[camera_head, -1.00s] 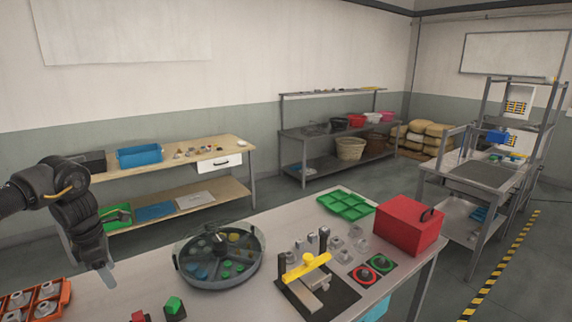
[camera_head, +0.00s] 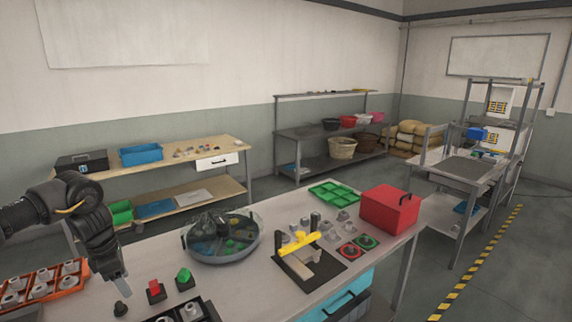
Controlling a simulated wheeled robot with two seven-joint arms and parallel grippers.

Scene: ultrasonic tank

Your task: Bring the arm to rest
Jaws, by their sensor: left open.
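My left arm comes in from the left edge, dark and bent downward. My left gripper (camera_head: 115,282) is open and points down above the left end of the workbench (camera_head: 240,286). I see nothing between its fingers. A small dark knob-like part (camera_head: 120,309) stands on the bench just below it. The gripper appears apart from the orange tray (camera_head: 72,284) to its left. My right gripper is not in view.
Red (camera_head: 155,291) and green (camera_head: 185,278) blocks, a yellow-handled fixture (camera_head: 300,243), a green tray (camera_head: 334,193) and a red box (camera_head: 390,208) share the bench.

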